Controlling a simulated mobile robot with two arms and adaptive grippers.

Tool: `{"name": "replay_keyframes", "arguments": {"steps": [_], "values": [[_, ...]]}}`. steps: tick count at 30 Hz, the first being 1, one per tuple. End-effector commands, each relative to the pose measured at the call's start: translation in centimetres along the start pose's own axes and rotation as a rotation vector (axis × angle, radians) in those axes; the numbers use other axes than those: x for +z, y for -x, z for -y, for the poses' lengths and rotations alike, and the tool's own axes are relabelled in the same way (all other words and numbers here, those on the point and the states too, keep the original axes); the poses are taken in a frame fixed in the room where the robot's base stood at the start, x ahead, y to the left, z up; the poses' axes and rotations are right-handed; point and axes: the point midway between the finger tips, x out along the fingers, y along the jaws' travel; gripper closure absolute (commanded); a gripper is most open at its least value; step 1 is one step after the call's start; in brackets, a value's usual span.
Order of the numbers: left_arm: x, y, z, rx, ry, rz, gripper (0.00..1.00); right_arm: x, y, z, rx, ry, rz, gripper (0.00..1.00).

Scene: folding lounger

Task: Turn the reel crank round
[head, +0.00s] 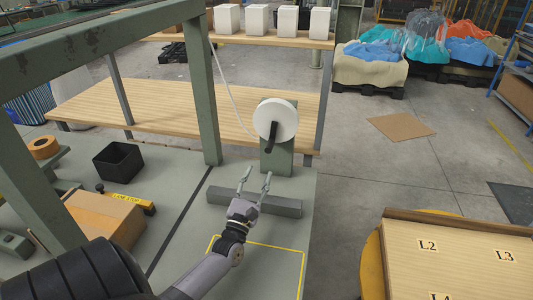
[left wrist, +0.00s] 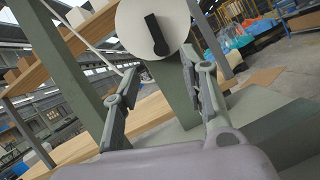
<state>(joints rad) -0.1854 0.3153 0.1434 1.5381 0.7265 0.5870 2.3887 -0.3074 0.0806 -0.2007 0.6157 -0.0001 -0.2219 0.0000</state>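The white round reel (head: 276,119) stands on a green post (head: 277,160) at the far edge of the green bench. Its black crank (head: 272,137) points down and slightly left in the head view. In the left wrist view the reel (left wrist: 136,22) is at the top, and its black crank (left wrist: 156,36) lies ahead of the fingers. My left gripper (head: 255,177) is open and empty, in front of and below the reel, apart from the crank. It also shows in the left wrist view (left wrist: 160,85), fingers spread. My right gripper is not in view.
A grey-green bar (head: 255,200) lies on the bench beneath my left gripper. A green frame post (head: 203,95) stands left of the reel. A white cord (head: 232,90) runs up from the reel area. A cardboard box (head: 105,215) and black bin (head: 118,162) sit at left.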

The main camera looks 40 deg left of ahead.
Motion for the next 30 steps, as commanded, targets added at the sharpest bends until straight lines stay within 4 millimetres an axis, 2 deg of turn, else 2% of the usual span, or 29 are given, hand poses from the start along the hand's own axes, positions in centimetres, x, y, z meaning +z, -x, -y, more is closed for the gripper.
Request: {"name": "replay_keyframes", "arguments": {"steps": [1, 6, 12, 17, 25, 30], "values": [[0.3, -1.4, -0.1, 0.002, 0.0, 0.003, 0.6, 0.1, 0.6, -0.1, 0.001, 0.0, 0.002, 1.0], [0.3, -4.7, -0.1, 0.001, 0.001, 0.001, 0.6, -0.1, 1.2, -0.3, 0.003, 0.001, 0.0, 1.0], [0.1, -7.2, -0.1, 0.001, 0.0, 0.0, 0.6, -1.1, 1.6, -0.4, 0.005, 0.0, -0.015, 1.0], [0.0, -8.0, 0.0, 0.0, 0.001, -0.001, 0.6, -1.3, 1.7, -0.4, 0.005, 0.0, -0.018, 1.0], [0.0, -8.0, 0.0, 0.0, 0.001, -0.001, 0.61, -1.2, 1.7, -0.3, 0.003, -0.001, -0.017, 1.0], [0.0, -8.0, 0.0, 0.0, 0.001, -0.001, 0.72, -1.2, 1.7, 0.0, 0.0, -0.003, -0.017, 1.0]]}}
